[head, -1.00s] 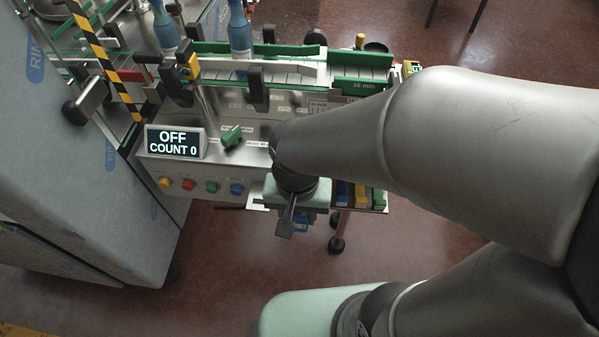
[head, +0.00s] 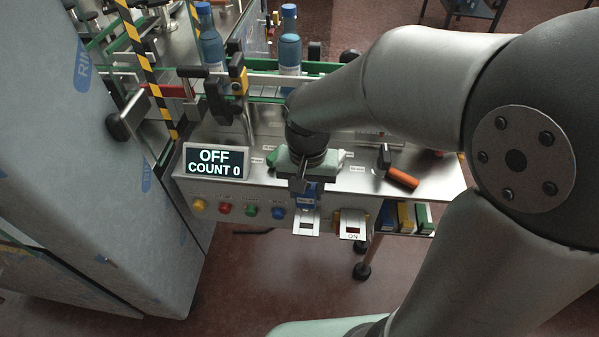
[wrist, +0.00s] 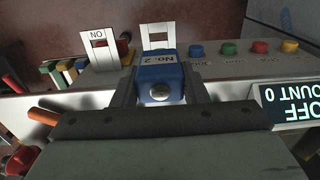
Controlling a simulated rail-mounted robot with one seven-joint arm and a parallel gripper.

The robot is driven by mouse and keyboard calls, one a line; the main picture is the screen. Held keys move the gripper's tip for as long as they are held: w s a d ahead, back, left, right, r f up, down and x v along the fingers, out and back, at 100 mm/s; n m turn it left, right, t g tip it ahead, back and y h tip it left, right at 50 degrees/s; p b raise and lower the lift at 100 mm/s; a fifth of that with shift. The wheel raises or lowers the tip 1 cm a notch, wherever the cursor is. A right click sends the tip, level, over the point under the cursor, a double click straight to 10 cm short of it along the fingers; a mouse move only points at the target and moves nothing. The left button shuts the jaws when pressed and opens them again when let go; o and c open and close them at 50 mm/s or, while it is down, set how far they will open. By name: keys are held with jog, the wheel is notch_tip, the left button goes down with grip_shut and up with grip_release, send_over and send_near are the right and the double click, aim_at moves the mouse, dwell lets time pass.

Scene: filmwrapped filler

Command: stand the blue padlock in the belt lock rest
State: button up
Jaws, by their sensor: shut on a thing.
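The blue padlock (wrist: 162,80), marked "No. 2", is between the two fingers of my gripper (wrist: 160,88) in the wrist view, with a round metal spot on its near end. In the head view the padlock (head: 306,196) shows just below my gripper (head: 305,184), near the panel's front edge. A pale slotted plate (head: 307,223) sits just below the padlock in that view. I cannot tell which plate, if either, is the belt lock rest, or whether the padlock touches one. The shackle is not clear.
The display (head: 216,162) reads "OFF COUNT 0". Colored buttons (head: 251,210) line the panel front to the left. An orange handle (head: 402,178) lies on the panel to the right. Colored binders (head: 405,217) stand below it. Blue bottles (head: 290,55) stand on the conveyor behind.

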aim_at(307, 212)
jog(key=shift+d, duration=0.2)
jog(key=shift+f, duration=0.15)
jog(key=shift+f+b, duration=3.9)
jog(key=shift+f, duration=0.75)
jog(key=shift+f, duration=0.3)
jog(key=o, duration=1.2)
jog(key=shift+c, duration=0.2)
notch_tip(307, 212, up, 17)
jog(key=shift+r, duration=0.2)
